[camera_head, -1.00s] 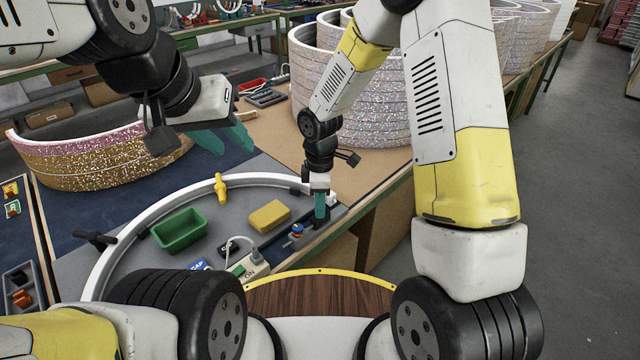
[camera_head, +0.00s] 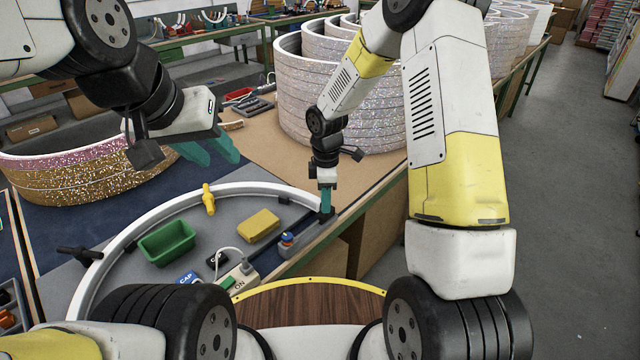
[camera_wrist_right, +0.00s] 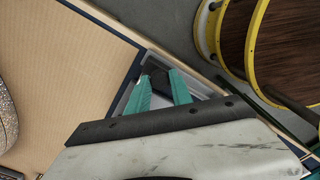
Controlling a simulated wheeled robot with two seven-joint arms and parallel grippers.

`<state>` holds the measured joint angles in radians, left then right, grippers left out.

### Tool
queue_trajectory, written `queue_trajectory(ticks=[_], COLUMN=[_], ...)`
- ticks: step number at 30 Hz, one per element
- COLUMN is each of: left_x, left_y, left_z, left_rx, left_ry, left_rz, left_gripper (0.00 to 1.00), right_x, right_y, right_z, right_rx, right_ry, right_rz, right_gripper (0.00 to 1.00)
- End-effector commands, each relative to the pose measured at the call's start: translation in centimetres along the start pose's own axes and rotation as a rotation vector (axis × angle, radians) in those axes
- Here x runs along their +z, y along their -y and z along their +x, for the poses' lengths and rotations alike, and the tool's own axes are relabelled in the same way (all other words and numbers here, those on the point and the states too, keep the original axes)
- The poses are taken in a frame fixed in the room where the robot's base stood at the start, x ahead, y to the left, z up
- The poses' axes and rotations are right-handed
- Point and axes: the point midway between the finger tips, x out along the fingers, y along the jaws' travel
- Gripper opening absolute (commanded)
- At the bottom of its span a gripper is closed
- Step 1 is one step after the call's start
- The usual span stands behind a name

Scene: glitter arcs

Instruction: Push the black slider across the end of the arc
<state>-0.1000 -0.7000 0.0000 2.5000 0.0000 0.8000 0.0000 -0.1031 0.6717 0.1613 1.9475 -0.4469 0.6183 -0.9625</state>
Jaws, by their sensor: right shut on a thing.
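The white arc (camera_head: 150,208) lies curved on the grey board, its right end at my right gripper. My right gripper (camera_head: 326,207) points down there, its teal fingers shut on a small black piece, which appears to be the black slider (camera_head: 328,217). In the right wrist view, the fingers (camera_wrist_right: 164,86) sit on either side of this dark piece (camera_wrist_right: 153,68); the fingers and wrist hide part of it. Whether it touches the arc's end cannot be told. My left gripper (camera_head: 208,152) is open and empty, above the blue mat left of the arc.
Inside the arc are a green tray (camera_head: 167,243), a yellow block (camera_head: 258,226) and a blue-topped knob (camera_head: 287,239). Stacked glittery rings (camera_head: 350,130) stand behind my right gripper.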

Motion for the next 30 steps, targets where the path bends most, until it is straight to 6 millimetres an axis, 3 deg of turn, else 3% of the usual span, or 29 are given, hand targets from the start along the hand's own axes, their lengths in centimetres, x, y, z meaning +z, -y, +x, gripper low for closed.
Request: queue_trajectory(ticks=[1,2,5,17,30], left_x=[0.0,0.0,0.0,0.0,0.0], left_y=[0.0,0.0,0.0,0.0,0.0], left_z=[0.0,0.0,0.0,0.0,0.0], left_rx=[0.0,0.0,0.0,0.0,0.0], left_ry=[0.0,0.0,0.0,0.0,0.0], left_rz=[0.0,0.0,0.0,0.0,0.0], left_gripper=[0.37,0.37,0.37,0.37,0.37], right_x=[0.3,0.3,0.3,0.2,0.3], right_y=[-0.5,-0.5,-0.4,-0.3,-0.3], right_z=[-0.1,-0.1,-0.1,-0.7,-7.2], right_rx=[0.011,0.011,0.01,0.008,0.009], right_ry=[0.002,0.002,0.002,0.001,0.001], right_rz=[0.003,0.003,0.003,0.003,0.003], right_gripper=[0.0,0.28,0.48,0.49,0.49])
